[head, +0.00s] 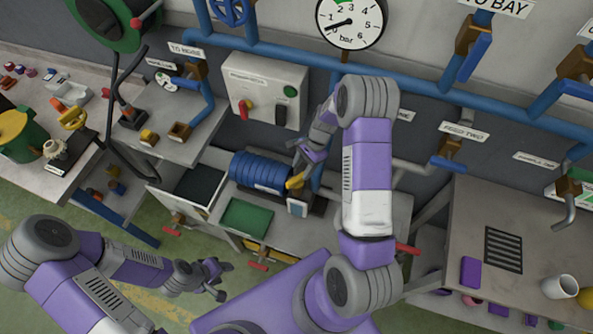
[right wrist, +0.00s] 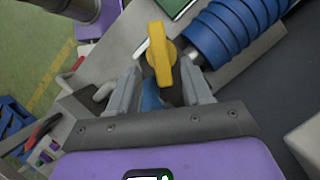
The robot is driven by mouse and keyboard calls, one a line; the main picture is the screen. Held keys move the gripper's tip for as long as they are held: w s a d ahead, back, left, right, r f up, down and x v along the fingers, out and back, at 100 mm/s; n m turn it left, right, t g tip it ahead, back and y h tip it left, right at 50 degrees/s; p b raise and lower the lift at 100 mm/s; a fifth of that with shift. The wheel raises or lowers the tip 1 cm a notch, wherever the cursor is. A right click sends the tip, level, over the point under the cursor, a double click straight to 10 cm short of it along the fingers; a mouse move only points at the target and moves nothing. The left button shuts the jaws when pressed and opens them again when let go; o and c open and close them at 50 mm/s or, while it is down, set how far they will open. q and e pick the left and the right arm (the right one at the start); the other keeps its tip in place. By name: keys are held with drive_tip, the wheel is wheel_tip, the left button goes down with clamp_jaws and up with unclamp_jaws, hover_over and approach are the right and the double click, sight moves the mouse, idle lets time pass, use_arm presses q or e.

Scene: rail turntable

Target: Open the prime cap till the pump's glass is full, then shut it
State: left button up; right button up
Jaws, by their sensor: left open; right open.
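The blue ribbed pump (head: 262,172) stands on the middle bench. A yellow handle-shaped cap (head: 295,183), which looks like the prime cap, is at its right end. A small pale part (head: 297,208) below it may be the glass; I cannot tell its level. My right gripper (head: 303,163) is at the cap. In the right wrist view the yellow cap (right wrist: 161,55) stands between and just beyond the open fingers (right wrist: 160,80), with no clear contact. The blue pump body (right wrist: 235,30) is to the right. My left gripper (head: 218,279) is open and empty, low at left.
A grey switch box (head: 262,85) with a red lever is behind the pump. A pressure gauge (head: 350,22) reads low. A green mat (head: 246,216) lies in front of the pump. Blue pipes run along the wall. A white cup (head: 559,287) stands on the right bench.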

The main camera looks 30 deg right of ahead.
sight(298, 178)
drive_tip(key=x, duration=0.4)
drive_tip(key=shift+f, duration=0.3)
drive_tip(key=shift+s+a, duration=0.1)
drive_tip(key=shift+c, duration=0.3)
